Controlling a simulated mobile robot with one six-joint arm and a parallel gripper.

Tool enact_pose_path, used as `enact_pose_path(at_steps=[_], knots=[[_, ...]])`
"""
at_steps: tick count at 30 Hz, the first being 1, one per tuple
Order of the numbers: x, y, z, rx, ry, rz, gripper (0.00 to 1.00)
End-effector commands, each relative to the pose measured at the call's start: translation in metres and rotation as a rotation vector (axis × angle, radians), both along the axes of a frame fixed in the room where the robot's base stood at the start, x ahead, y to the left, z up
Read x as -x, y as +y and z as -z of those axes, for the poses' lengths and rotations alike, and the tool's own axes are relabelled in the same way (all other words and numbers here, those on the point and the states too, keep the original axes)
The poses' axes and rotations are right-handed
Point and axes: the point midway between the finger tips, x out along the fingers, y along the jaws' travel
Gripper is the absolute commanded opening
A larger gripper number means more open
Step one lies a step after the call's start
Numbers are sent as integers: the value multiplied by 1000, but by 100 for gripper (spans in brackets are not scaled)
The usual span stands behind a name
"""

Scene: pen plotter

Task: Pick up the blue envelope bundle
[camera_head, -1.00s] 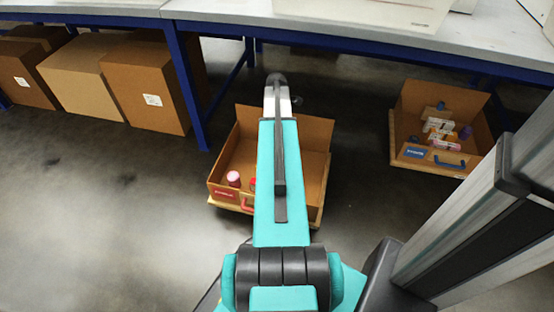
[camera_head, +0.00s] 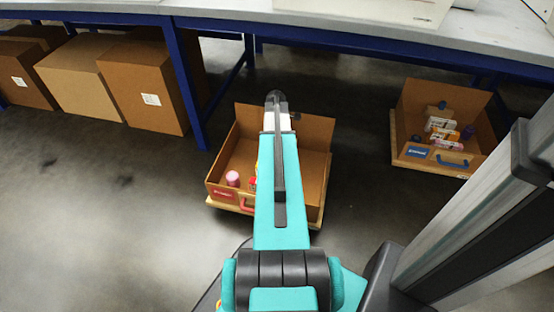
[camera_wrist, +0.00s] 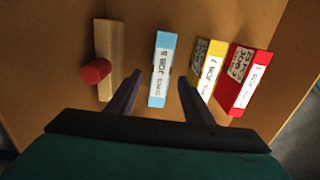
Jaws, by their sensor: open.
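The blue envelope bundle (camera_wrist: 157,97) is a narrow light-blue block with a white printed label. In the wrist view it lies upright in the picture, inside a brown box (camera_wrist: 130,12). My gripper (camera_wrist: 159,80) is open, its two dark fingers at either side of the bundle in the picture. I cannot tell whether they reach down to its height or touch it. In the head view my arm hides the fingers and the blue bundle; the open brown box (camera_head: 314,150) shows behind the arm.
In the wrist view a yellow bundle (camera_wrist: 212,50) and a red bundle (camera_wrist: 245,80) stand close on the right. A pale wooden block (camera_wrist: 110,45) and red cylinder (camera_wrist: 97,71) are left. In the head view another open box (camera_head: 420,95) is at right, beneath the table (camera_head: 220,12).

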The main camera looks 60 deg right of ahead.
Motion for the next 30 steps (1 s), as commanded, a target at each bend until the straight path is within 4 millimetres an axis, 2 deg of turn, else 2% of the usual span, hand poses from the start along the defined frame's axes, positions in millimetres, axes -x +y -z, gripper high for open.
enact_pose_path(at_steps=[11,24,30], knots=[[0,0,4,0,0,0,47],[-1,1,46,-1,0,0,47],[-1,1,52,0,0,0,47]])
